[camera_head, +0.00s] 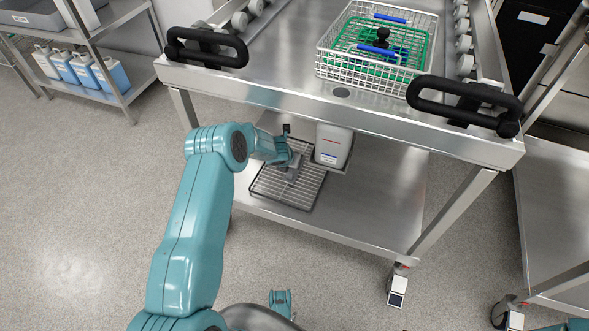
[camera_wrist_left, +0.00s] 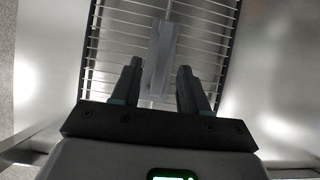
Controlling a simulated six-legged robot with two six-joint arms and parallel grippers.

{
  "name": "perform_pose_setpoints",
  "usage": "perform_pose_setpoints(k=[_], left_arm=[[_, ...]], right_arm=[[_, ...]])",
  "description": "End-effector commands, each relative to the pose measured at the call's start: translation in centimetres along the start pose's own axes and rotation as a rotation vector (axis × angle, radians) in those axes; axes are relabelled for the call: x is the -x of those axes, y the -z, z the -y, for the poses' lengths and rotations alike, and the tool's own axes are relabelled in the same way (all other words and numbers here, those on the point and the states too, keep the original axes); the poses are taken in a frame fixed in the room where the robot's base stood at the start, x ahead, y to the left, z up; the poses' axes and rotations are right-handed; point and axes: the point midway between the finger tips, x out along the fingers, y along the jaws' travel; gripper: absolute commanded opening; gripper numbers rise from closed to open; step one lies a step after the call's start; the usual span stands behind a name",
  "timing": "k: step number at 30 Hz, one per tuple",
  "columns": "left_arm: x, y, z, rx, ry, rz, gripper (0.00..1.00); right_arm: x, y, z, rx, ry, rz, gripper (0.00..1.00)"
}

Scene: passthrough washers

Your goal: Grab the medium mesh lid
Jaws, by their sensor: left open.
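The mesh lid, a dark-framed wire grid (camera_head: 302,193), lies on the lower shelf of the steel cart. It fills the upper middle of the left wrist view (camera_wrist_left: 205,45), with a grey bar-shaped handle (camera_wrist_left: 162,45) at its centre. My left gripper (camera_head: 289,164) is over the lid. In the left wrist view its two fingers (camera_wrist_left: 159,78) are open, one on each side of the handle's near end. The handle looks closer to the left finger; whether it touches is unclear. My right gripper is out of view.
A white container (camera_head: 333,146) stands right beside the lid. The cart's top edge (camera_head: 400,130) and black handles (camera_head: 465,104) overhang the lower shelf. A wire basket (camera_head: 365,72) with a green mesh stands on top. The lower shelf's right side (camera_head: 375,205) is clear.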

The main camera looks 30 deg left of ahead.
Motion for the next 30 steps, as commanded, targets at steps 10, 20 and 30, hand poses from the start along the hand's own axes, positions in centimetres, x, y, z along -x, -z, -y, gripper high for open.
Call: perform_pose_setpoints(k=[10,20,30], left_arm=[[-3.8,0.2,0.3,0.0,-0.001,0.0,0.44],[-4.0,0.1,0.3,-0.001,0.001,0.0,0.44],[-3.9,0.0,0.3,-0.002,0.001,0.001,0.0]], right_arm=[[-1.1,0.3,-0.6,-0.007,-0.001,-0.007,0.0],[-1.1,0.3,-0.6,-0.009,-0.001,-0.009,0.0],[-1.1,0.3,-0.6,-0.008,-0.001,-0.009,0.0]])
